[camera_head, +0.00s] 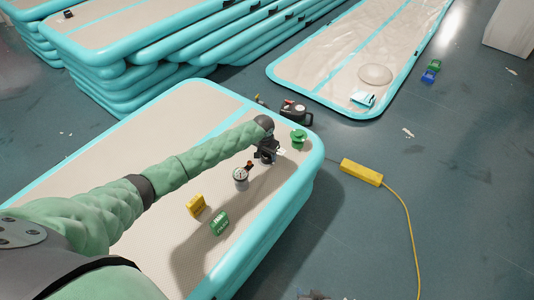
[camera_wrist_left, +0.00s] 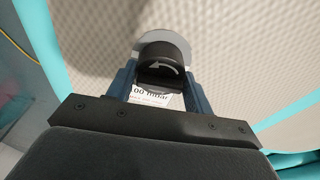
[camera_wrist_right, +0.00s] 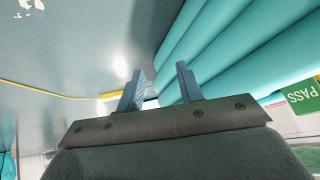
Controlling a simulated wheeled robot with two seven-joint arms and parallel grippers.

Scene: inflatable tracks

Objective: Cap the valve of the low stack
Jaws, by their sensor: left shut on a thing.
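The low stack (camera_head: 150,160) is the beige-topped mat stack with teal sides in the foreground. My left gripper (camera_head: 267,154) is over its top near the far right end. In the left wrist view, my left gripper (camera_wrist_left: 160,85) is shut on a black cap (camera_wrist_left: 164,66) with a white curved arrow. A grey disc (camera_wrist_left: 147,38) lies behind the cap on the mat; whether the cap touches it I cannot tell. A label reading "00 mbar" (camera_wrist_left: 150,97) shows below the cap. My right gripper (camera_wrist_right: 160,72) is open and empty, beside teal mat sides (camera_wrist_right: 225,50).
On the low stack are a green fitting (camera_head: 299,139), a round gauge (camera_head: 241,174), a yellow block (camera_head: 196,206) and a green tag (camera_head: 219,223). A dark device (camera_head: 296,112) stands beyond its far edge. A yellow box (camera_head: 361,172) with a cable lies on the floor at right.

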